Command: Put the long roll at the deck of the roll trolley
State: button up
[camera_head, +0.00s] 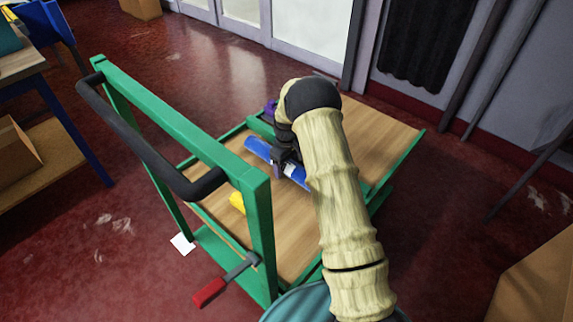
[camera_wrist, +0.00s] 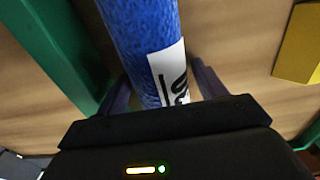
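The long blue roll (camera_head: 259,147) with a white label lies over the wooden deck (camera_head: 383,130) of the green-framed roll trolley (camera_head: 258,228). In the wrist view the roll (camera_wrist: 138,30) runs up from my gripper, its label (camera_wrist: 170,75) bearing black marks. My gripper (camera_head: 285,168) points down at the roll. In the wrist view the fingers of my gripper (camera_wrist: 161,85) stand on either side of it, very close. Whether they press on it is unclear. Whether the roll rests on the deck or hangs just above it is also unclear. My arm hides part of the deck.
A yellow block (camera_head: 237,202) sits on the deck and shows in the wrist view (camera_wrist: 300,45). The trolley's black handle (camera_head: 140,140) rises at the left. A workbench (camera_head: 50,160) stands further left.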

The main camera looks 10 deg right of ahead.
jog(key=shift+r, duration=0.1)
notch_tip(320, 180, up, 11)
jog(key=p, duration=0.3)
jog(key=shift+r, duration=0.55)
dwell(0.3)
jog(key=s+r+m+t, duration=0.1)
jog(key=s+r+m, duration=0.2)
jog(key=s, duration=1.2)
jog(key=s+r+m+t, duration=0.1)
jog(key=s+r+m, duration=0.3)
jog(key=s, duration=1)
notch_tip(320, 180, up, 4)
jog(key=shift+s+f+t, duration=0.25)
jog(key=shift+s+t, duration=0.05)
jog(key=shift+s, duration=0.05)
